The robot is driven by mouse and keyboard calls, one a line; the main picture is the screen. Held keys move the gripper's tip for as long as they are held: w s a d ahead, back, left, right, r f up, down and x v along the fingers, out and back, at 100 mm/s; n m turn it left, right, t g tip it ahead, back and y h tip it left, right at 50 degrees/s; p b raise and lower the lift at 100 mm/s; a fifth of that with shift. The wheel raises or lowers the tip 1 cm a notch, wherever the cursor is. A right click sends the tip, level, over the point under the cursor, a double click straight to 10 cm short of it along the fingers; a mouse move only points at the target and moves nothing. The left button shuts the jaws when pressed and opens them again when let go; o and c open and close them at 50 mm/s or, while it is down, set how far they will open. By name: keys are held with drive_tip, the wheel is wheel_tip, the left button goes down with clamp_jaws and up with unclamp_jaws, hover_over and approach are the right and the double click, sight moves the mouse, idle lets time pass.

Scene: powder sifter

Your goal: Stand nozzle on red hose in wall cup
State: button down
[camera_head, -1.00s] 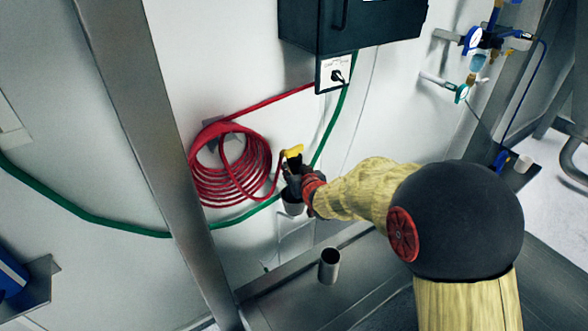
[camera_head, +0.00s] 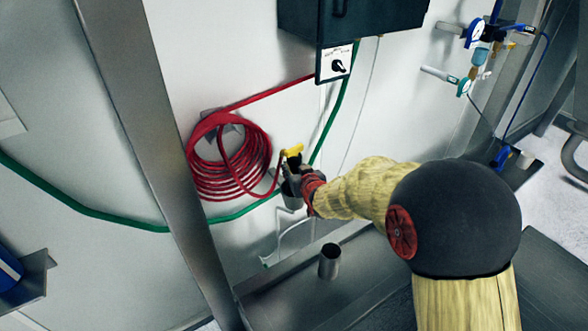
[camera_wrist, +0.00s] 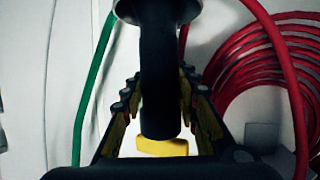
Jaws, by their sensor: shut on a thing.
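The nozzle has a yellow top (camera_head: 293,151) and a dark body, which shows in the wrist view as a black handle (camera_wrist: 160,85) with a yellow end (camera_wrist: 162,147). My gripper (camera_head: 295,168) is shut around the dark body. The grey wall cup (camera_head: 291,197) is directly below my gripper; its rim shows at the top of the wrist view (camera_wrist: 124,12). The lower end of the nozzle reaches into the cup opening, how deep is hidden. The red hose (camera_head: 264,103) hangs coiled on the wall to the left and runs toward the nozzle.
A green hose (camera_head: 90,216) runs along the wall behind the cup. A loose metal cylinder (camera_head: 330,262) stands on the ledge below. A dark box (camera_head: 352,22) is above, a steel post (camera_head: 150,150) left, and gauges (camera_head: 474,34) upper right.

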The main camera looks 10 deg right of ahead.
drive_tip(key=shift+f+b, duration=0.45)
idle(0.3)
drive_tip(key=c, duration=1.7)
unclamp_jaws()
drive_tip(key=o, duration=0.4)
drive_tip(key=shift+o, duration=0.2)
drive_tip(key=shift+f, duration=0.2)
drive_tip(key=v, duration=1.2)
drive_tip(key=shift+r, duration=0.15)
drive_tip(key=shift+a, duration=0.1)
